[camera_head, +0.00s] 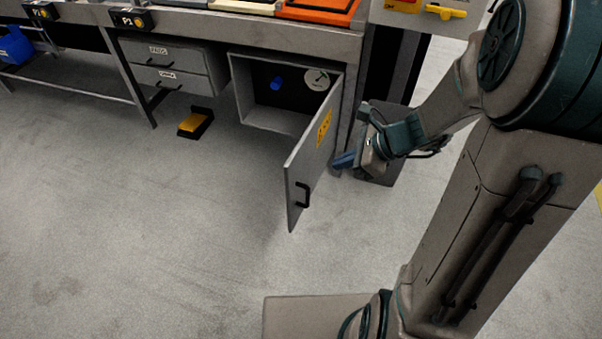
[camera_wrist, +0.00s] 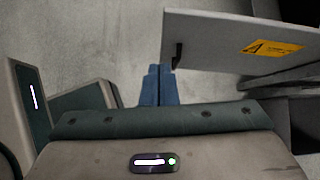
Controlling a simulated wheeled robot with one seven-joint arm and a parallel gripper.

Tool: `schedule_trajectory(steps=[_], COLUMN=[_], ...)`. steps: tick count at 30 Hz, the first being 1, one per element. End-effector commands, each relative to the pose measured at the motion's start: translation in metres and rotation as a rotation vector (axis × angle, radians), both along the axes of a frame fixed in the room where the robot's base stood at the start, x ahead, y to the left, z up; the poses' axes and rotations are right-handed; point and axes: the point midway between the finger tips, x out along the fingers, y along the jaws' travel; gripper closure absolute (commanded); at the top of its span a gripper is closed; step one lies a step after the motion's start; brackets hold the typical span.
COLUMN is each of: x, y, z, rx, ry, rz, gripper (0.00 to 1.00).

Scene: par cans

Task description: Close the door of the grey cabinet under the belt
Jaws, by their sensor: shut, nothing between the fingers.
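The grey cabinet (camera_head: 240,92) sits under the belt's bench, with its front open and a dark inside. Its grey door (camera_head: 308,165) is hinged at the right side and swung wide open toward the room. The door has a black handle (camera_head: 303,195) and a yellow label. My gripper (camera_head: 343,161) is shut and empty, just right of the door on its labelled side's far edge; contact cannot be told. In the wrist view the blue fingers (camera_wrist: 158,86) are together near the door (camera_wrist: 225,42), whose handle is a dark piece beside the fingertips.
A blue object (camera_head: 276,84) and a round gauge-like disc (camera_head: 317,79) are inside the cabinet. Two grey drawers (camera_head: 165,65) are to its left. A yellow and black pedal (camera_head: 196,123) lies on the floor. The floor in front of the door is clear.

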Motion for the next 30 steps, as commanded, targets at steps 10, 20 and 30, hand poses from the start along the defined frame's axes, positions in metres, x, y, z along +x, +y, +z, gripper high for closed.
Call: schedule_trajectory(steps=[10,20,30], x=[0.018,0.037,0.058], y=[0.001,0.044,0.087], z=[-0.04,-0.089,-0.1], rx=[0.076,0.074,0.074], ry=[0.066,0.065,0.061], rz=[-0.143,-0.137,-0.138], gripper=[1.0,1.0,1.0])
